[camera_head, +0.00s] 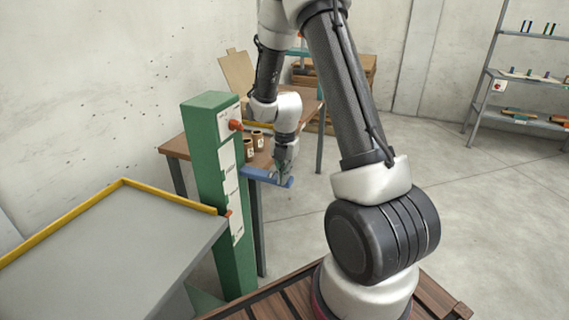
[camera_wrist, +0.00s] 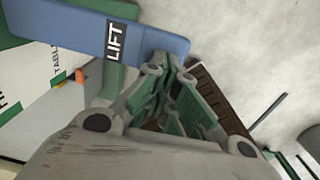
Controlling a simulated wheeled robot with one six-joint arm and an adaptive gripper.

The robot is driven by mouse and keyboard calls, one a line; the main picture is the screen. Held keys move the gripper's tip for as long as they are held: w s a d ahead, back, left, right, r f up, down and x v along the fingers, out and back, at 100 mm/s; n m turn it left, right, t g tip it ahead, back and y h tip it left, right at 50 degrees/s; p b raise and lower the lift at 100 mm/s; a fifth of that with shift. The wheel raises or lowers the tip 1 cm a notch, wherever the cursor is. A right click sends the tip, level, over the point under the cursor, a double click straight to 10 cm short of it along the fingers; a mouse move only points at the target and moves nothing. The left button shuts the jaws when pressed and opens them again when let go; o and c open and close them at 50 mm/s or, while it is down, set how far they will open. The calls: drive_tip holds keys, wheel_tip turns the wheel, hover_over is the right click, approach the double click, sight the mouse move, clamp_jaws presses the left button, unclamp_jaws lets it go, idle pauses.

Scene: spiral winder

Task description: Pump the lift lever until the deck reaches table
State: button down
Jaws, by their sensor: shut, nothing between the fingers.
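The blue lift lever (camera_head: 262,176), marked LIFT, sticks out to the right from the green column (camera_head: 211,175). In the wrist view the lever (camera_wrist: 160,42) lies across the top, just beyond my fingertips. My gripper (camera_head: 282,175) is shut and empty, pointing down at the lever's outer end; I cannot tell whether it touches it. The grey deck (camera_head: 100,255) with a yellow rim stands left of the column. An orange pointer (camera_head: 228,213) sits by the column's lower label; in the wrist view the pointer (camera_wrist: 80,75) is near the word TABLE. The wooden table (camera_head: 174,146) stands behind the column.
Brown jars (camera_head: 249,150) stand on the table behind my gripper. A red knob (camera_head: 236,125) sticks out high on the column. A metal shelf (camera_head: 483,103) with small items stands at the far right. The floor (camera_head: 475,225) on the right is clear.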

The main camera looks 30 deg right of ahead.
sight(285, 187)
drive_tip(key=f, duration=0.4)
drive_tip(key=shift+s+d, duration=0.1)
drive_tip(key=shift+s, duration=0.1)
drive_tip(key=shift+s+f, duration=0.1)
drive_tip(key=shift+f, duration=0.15)
drive_tip(key=shift+s+f, duration=0.1)
